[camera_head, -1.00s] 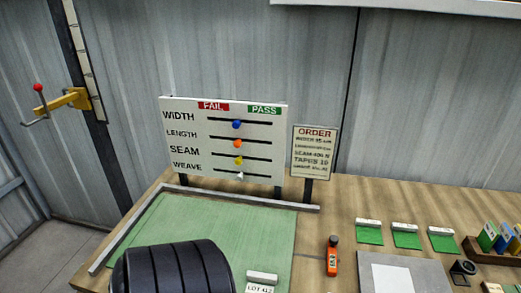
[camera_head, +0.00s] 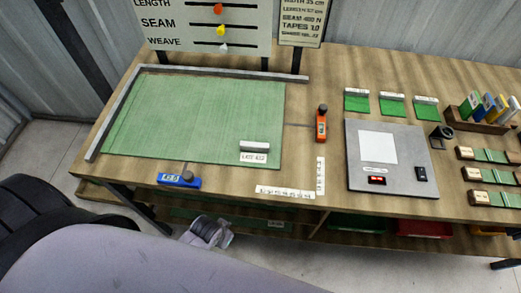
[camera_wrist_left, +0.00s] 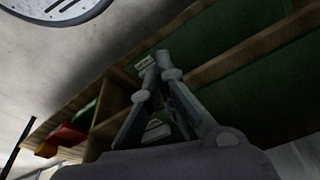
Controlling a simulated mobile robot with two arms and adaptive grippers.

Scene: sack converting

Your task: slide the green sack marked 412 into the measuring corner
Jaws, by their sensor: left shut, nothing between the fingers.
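The green sack (camera_head: 195,115) lies flat on the table, with a white label (camera_head: 253,158) and a grey bar (camera_head: 255,147) at its near right corner. The label is too small to read surely now. Grey rails (camera_head: 225,72) form the measuring corner along its back and left sides. The sack lies close to both rails; I cannot tell if it touches them. My left gripper (camera_head: 208,232) is low in front of the table, below its front edge, away from the sack. In the left wrist view its fingers (camera_wrist_left: 156,68) are shut and empty. My right gripper is not in view.
A blue tool (camera_head: 179,180) stands at the table's front edge, an orange tool (camera_head: 321,124) right of the sack. White scale strips (camera_head: 285,192) and a grey plate (camera_head: 412,160) lie further right. The shelf under the table holds a red bin (camera_head: 424,229).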

